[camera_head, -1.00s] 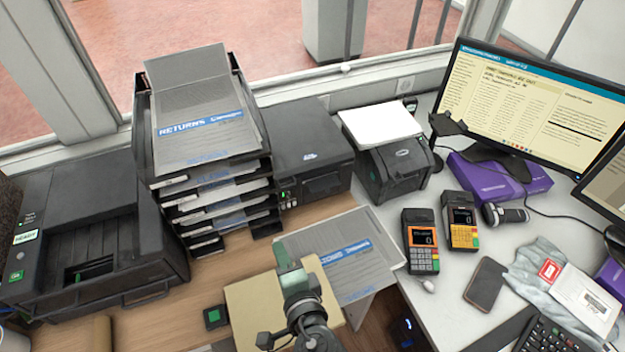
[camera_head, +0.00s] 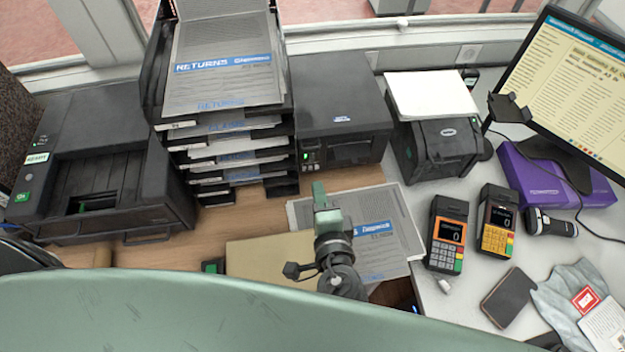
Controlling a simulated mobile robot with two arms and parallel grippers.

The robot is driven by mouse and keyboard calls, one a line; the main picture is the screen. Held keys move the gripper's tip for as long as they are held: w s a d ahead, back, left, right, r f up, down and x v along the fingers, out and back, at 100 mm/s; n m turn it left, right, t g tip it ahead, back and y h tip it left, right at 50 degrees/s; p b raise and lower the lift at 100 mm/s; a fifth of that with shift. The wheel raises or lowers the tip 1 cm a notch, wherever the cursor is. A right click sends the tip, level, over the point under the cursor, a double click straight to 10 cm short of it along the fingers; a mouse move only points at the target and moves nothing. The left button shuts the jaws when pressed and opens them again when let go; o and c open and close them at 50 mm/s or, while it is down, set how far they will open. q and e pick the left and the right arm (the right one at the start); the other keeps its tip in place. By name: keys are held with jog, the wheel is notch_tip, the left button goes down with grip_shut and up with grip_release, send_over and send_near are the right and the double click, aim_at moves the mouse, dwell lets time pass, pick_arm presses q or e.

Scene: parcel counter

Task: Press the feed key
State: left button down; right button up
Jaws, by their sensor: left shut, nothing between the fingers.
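The black label printer (camera_head: 345,115) stands at mid-counter, right of the stacked trays. Its small front panel (camera_head: 309,155) has a lit green indicator and tiny light keys; their lettering is too small to read, so I cannot tell which is the feed key. My left gripper (camera_head: 319,188), green with a dark wrist, is shut and empty. It shows in front of and below the panel in the picture, over the papers and box, apart from the panel. My right gripper is not in view.
Black stacked trays (camera_head: 229,155) with papers stand left of the label printer. A larger black printer (camera_head: 105,165) is at far left. A smaller black printer (camera_head: 445,150) and two card terminals (camera_head: 447,240) are on the right. My green arm part covers the bottom.

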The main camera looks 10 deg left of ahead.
pick_arm(q)
jog(key=b, duration=0.4)
send_near(310, 168)
jog(key=s+r, duration=0.1)
jog(key=s+d+r, duration=0.1)
jog(key=shift+s+d+r, duration=0.1)
jog(key=shift+s+d, duration=0.05)
jog(key=shift+s, duration=0.25)
jog(key=shift+f+b, duration=0.5)
jog(key=shift+f, duration=0.15)
jog(key=shift+w, duration=0.4)
jog(key=p+x, duration=0.1)
jog(key=x, duration=0.8)
jog(key=shift+f+p, duration=0.2)
jog(key=shift+p, duration=0.1)
